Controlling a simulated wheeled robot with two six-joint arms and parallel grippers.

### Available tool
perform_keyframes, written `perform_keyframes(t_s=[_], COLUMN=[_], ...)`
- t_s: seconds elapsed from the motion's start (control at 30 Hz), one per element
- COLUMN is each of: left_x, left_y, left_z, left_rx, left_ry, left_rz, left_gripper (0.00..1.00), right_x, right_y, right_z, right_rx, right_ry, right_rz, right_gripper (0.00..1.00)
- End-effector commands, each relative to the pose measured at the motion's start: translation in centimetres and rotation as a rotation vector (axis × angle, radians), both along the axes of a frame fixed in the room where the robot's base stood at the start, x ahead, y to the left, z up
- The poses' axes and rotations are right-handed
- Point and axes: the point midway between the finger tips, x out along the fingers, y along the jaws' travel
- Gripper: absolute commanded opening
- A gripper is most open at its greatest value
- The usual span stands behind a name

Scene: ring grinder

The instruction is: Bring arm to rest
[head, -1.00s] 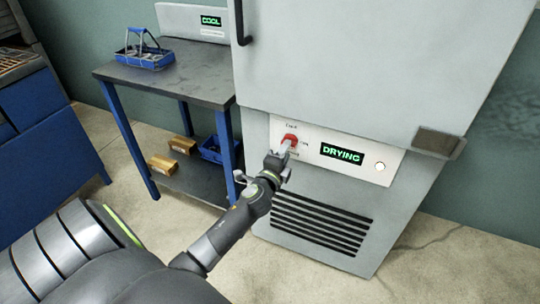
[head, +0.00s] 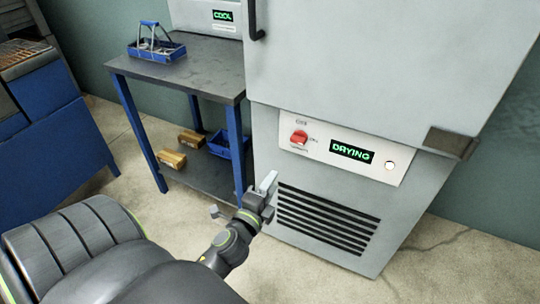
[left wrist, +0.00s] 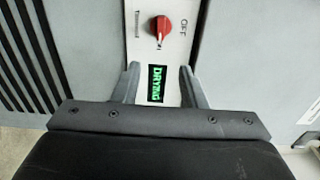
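My left gripper (head: 266,187) is in front of the lower part of the grey cabinet (head: 340,80), below its control panel, and touches nothing that I can see. In the left wrist view its two fingers (left wrist: 158,80) stand apart with nothing between them but the view of the panel behind. The red knob (head: 299,137) is on the white panel (head: 316,147), beside a green display (head: 351,152) reading DRYING. The knob also shows in the left wrist view (left wrist: 160,28), beyond the fingertips. My right gripper is not in view.
A dark-topped table (head: 205,68) with blue legs stands left of the cabinet, holding a blue basket (head: 157,50) and a unit marked COOL (head: 205,17). Cardboard-coloured boxes (head: 172,160) and a blue bin (head: 221,146) are on its lower shelf.

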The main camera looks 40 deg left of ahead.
Motion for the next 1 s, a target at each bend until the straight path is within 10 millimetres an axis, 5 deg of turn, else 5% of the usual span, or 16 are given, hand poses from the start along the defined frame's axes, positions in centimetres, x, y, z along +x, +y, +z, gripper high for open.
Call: perform_keyframes(t_s=[0.57,0.67,0.77,1.0], left_x=[0.1,0.1,-0.6,-6.1], left_y=[0.1,0.4,0.8,1.1], left_z=[-0.9,-3.8,-8.9,-22.4], left_rx=[-0.024,-0.1,-0.23,-0.606], left_ry=[0.02,0.082,0.183,0.447], left_rz=[0.001,0.011,0.036,0.189], left_gripper=[0.38,0.38,0.38,0.38], right_x=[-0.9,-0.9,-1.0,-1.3], right_y=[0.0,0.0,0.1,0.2], right_z=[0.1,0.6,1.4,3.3], right_rx=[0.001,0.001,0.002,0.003], right_ry=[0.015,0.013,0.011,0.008], right_rz=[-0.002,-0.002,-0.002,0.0], right_gripper=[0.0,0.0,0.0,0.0])
